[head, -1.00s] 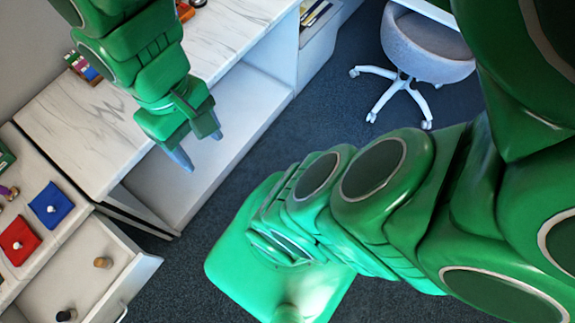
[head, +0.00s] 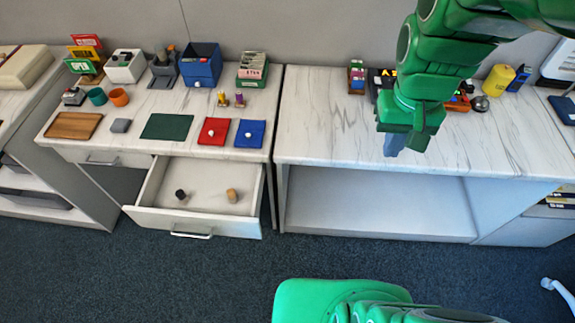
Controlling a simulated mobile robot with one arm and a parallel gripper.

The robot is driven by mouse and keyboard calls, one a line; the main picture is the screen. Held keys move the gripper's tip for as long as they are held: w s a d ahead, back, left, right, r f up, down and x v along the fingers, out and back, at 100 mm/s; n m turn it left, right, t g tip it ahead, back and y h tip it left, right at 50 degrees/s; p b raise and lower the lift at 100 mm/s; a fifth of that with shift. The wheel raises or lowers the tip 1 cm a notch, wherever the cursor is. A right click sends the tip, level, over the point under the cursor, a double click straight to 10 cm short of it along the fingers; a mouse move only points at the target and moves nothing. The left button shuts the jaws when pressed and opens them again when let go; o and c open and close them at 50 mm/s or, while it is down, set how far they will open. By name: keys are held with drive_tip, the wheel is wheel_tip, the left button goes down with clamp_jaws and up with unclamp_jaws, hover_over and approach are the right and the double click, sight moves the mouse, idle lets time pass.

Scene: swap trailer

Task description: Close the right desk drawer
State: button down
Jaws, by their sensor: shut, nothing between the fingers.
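The right desk drawer (head: 152,215) is pulled out of the left desk and stands open, seen from above. Its metal handle (head: 191,235) is on the front panel. Inside lie a dark stamp-like piece (head: 180,194) and a tan one (head: 232,195). My gripper (head: 393,148) hangs above the front part of the right desk, well to the right of the drawer and apart from it. Its fingers point down and are shut with nothing between them.
The left desk (head: 105,150) carries trays, red and blue cloths, cups and boxes. A shut drawer with a handle (head: 102,161) is on its left side. The right desk (head: 330,130) has an open shelf below. Dark carpet (head: 170,285) in front of the drawer is clear.

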sight(205, 221)
drive_tip(key=w+a+f+n+t+h, duration=0.1)
drive_tip(key=w+a+f+n+h, duration=0.3)
drive_tip(key=a+f+n+h, duration=0.3)
drive_tip(key=w+a+f+n+h, duration=0.4)
drive_tip(key=w+a+f+n, duration=0.1)
drive_tip(key=a+f, duration=0.3)
drive_tip(key=s+a+f+n+t+h, duration=0.2)
drive_tip(key=a+f+n+t, duration=0.35)
drive_tip(key=a, duration=0.55)
drive_tip(key=s+a+f+n+t+y, duration=0.3)
drive_tip(key=s+a+f+n+t, duration=0.5)
drive_tip(key=a, duration=0.4)
drive_tip(key=s+a+f+n+t+y, duration=0.25)
drive_tip(key=s+f+n+y, duration=0.25)
drive_tip(key=s+f, duration=0.25)
drive_tip(key=s+a+f+n+t+y, duration=0.1)
drive_tip(key=s+a+f+n+y, duration=0.4)
drive_tip(key=s, duration=0.4)
drive_tip(key=w, duration=0.4)
drive_tip(key=w+d, duration=0.1)
drive_tip(key=w, duration=0.8)
drive_tip(key=shift+w+d+f, duration=0.2)
drive_tip(key=shift+w+f, duration=0.05)
drive_tip(key=shift+w, duration=0.15)
drive_tip(key=shift+w, duration=0.2)
drive_tip(key=w, duration=2.4)
drive_tip(key=shift+w+r, duration=0.15)
drive_tip(key=shift+w, duration=0.2)
